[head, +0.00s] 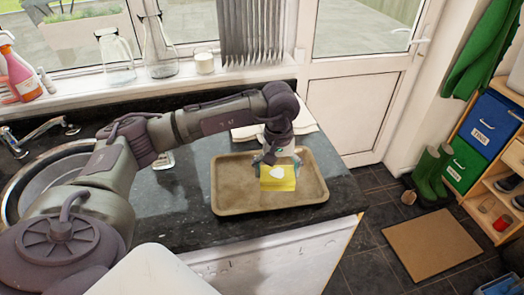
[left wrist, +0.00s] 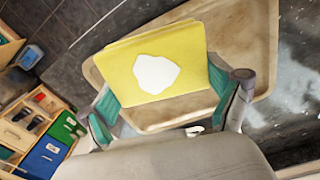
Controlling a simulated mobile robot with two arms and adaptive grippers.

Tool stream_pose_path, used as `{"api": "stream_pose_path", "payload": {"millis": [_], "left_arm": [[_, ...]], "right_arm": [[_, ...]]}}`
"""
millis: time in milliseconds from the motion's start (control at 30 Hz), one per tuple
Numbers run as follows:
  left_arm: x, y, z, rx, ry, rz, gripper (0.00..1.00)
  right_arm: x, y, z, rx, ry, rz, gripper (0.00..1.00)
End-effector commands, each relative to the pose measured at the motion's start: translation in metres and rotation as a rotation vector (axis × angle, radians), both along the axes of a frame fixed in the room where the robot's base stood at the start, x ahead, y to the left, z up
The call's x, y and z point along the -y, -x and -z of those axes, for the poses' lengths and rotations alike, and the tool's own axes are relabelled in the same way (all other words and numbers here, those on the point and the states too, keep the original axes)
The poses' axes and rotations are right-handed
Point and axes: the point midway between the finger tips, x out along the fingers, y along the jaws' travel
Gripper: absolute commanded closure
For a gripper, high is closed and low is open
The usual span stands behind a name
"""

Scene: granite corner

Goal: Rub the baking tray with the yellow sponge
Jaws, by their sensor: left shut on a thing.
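The brown baking tray (head: 230,187) lies on the dark countertop in the head view, and part of it shows in the left wrist view (left wrist: 256,48). The yellow sponge (head: 278,184) is over the right half of the tray, with a white patch on its face. In the left wrist view the sponge (left wrist: 190,45) is between the two fingers. My left gripper (head: 279,160) is shut on the sponge from above. Whether the sponge touches the tray is hard to tell. My right gripper is not in view.
A round sink (head: 30,185) with a tap (head: 38,133) is at the left. A white cloth (head: 300,122) lies behind the tray. Glass vessels (head: 116,58) and a spray bottle (head: 17,72) stand on the windowsill. The counter's right end drops to the floor.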

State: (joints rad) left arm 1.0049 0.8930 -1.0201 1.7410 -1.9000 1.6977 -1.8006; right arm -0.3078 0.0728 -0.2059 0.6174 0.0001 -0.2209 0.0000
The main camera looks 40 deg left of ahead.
Motion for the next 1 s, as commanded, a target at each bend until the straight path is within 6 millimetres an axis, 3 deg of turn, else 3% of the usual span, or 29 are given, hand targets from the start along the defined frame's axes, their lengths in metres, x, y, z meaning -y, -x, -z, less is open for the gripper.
{"api": "stream_pose_path", "payload": {"millis": [100,267,600,1000], "left_arm": [[-0.034,-0.021,0.006,-0.011,-0.002,-0.156,0.37],[-0.055,-0.031,0.013,-0.015,-0.006,-0.248,0.37],[-0.056,-0.031,0.035,-0.015,-0.004,-0.254,0.37],[-0.056,-0.031,0.071,-0.013,-0.005,-0.253,0.37]], "right_arm": [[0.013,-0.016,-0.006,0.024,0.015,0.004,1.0],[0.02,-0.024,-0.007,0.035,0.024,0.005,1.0],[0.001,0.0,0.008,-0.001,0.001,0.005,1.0],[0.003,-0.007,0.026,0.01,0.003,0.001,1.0]]}}
